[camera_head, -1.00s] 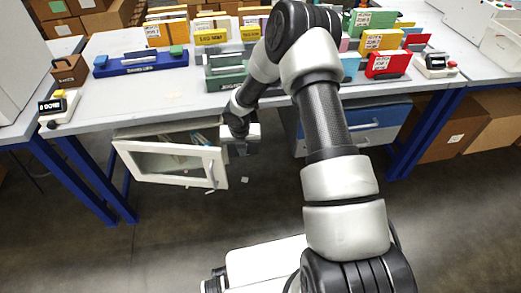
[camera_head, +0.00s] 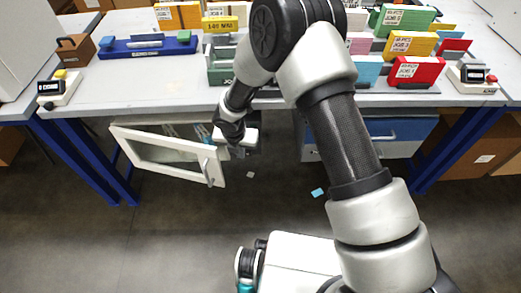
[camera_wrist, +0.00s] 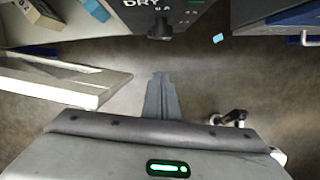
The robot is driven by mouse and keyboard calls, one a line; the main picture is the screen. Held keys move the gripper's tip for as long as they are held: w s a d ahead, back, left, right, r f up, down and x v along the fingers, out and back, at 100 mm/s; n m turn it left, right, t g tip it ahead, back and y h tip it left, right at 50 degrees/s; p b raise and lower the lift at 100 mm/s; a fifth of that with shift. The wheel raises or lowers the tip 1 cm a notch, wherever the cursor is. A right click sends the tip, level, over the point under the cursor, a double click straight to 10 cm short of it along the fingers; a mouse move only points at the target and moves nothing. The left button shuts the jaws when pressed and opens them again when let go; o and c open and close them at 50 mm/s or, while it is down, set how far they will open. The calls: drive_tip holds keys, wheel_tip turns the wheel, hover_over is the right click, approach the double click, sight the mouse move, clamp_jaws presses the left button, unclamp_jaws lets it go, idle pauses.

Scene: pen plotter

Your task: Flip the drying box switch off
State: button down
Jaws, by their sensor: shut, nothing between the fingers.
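In the head view my gripper (camera_head: 240,146) is beside the open white door (camera_head: 165,153) under the table, and my arm hides the panel and switch. The door also shows in the wrist view (camera_wrist: 60,78).
A blue-fronted drawer unit (camera_head: 385,135) stands under the table to the right; its handle (camera_wrist: 304,39) shows in the wrist view. The tabletop (camera_head: 140,88) above holds bins and card files. Small scraps, one blue (camera_head: 317,193), lie on the otherwise open floor.

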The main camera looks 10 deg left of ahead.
drive_tip(key=shift+s, duration=0.1)
idle(0.3)
drive_tip(key=w+f+b, duration=0.3)
drive_tip(key=w+f, duration=0.3)
drive_tip(key=f, duration=0.3)
drive_tip(key=shift+w+f+b, duration=0.25)
drive_tip(key=shift+f+b, duration=0.05)
drive_tip(key=shift+f, duration=0.05)
